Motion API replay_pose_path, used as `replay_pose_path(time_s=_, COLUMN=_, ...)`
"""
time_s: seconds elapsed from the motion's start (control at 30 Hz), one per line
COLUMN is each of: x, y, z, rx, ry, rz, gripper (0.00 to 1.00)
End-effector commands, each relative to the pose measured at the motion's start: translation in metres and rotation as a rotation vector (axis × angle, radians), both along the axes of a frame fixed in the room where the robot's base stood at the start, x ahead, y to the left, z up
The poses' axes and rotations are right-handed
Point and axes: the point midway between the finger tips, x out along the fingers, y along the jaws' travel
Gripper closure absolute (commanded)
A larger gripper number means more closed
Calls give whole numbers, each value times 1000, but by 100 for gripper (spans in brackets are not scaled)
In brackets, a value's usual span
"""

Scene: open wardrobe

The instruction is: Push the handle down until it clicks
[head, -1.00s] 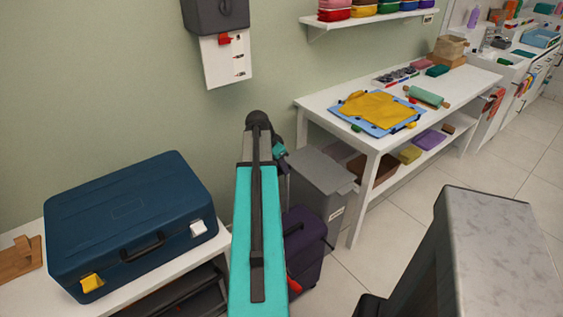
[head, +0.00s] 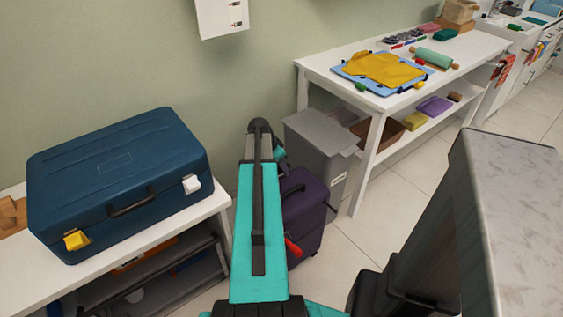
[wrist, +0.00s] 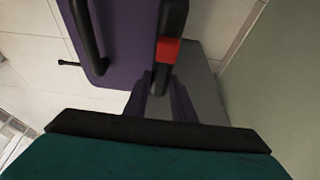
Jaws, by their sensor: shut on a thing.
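The purple suitcase (head: 312,218) stands on the floor between the low bench and the grey bin, partly hidden behind my arm; it also shows in the wrist view (wrist: 125,40). In the wrist view a black handle bar (wrist: 172,18) with a red piece (wrist: 168,51) runs over the suitcase's right side. My gripper (wrist: 160,88) is shut on the near end of this bar. A second black, curved handle (wrist: 88,38) lies apart to the left. I cannot tell how far the bar stands out.
A grey bin (head: 318,130) stands close beside the suitcase, near the green wall. The blue case (head: 120,175) sits on a white bench (head: 170,245) at left. A white table (head: 350,95) stands right. Tiled floor (head: 360,245) is free in front of the suitcase.

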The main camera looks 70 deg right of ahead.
Motion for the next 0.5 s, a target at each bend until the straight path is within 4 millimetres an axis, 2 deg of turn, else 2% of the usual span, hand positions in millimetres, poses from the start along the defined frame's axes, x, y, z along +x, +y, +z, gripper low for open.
replay_pose_path(time_s=0.1, x=0, y=1, z=-9, rx=2, ry=1, rz=0, gripper=100)
replay_pose_path(time_s=0.5, x=0, y=2, z=-15, rx=7, ry=0, rz=-1, gripper=100)
